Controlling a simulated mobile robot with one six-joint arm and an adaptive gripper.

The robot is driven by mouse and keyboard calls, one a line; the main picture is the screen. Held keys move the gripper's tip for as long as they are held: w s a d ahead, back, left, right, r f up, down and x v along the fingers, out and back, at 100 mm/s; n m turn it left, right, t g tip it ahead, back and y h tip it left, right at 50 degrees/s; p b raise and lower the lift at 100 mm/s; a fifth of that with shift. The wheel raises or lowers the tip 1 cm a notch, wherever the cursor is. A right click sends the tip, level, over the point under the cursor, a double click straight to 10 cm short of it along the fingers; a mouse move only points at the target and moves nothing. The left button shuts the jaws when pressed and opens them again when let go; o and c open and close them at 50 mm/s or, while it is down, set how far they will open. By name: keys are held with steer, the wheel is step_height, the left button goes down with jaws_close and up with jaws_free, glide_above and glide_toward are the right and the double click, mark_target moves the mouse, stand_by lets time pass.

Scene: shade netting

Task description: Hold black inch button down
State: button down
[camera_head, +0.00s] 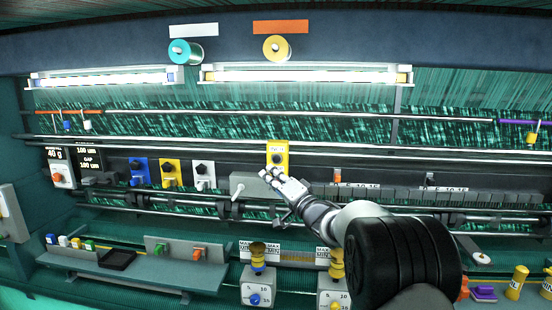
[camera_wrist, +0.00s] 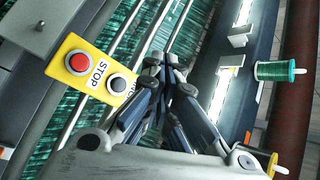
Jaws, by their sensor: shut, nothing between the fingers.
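The black inch button (camera_head: 277,158) is on a yellow panel (camera_head: 286,147) at the middle of the machine. In the wrist view, the black button (camera_wrist: 117,84) sits on the yellow panel (camera_wrist: 99,76) beside the STOP label and the red button (camera_wrist: 77,61). My gripper (camera_head: 268,174) is shut and empty, its fingertips just below the black button in the head view. In the wrist view, my gripper (camera_wrist: 161,65) is right of the button and covers part of its label. I see no contact on the button. The red button does not show in the head view.
A grey rail (camera_head: 380,193) runs right of my gripper. Horizontal bars and green netting lie behind. A teal spool (camera_wrist: 280,71) shows in the wrist view.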

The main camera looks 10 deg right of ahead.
mark_target(277, 159)
steer(key=w+d+p, duration=0.2)
steer(key=w+p, duration=0.2)
steer(key=w, duration=0.2)
steer(key=shift+w, duration=0.3)
steer(key=shift+d, duration=0.1)
steer(key=shift+w+p, duration=0.1)
steer(key=shift+p, duration=0.4)
stand_by(0.7)
steer(key=shift+w+d, duration=0.1)
steer(key=shift+w, duration=0.2)
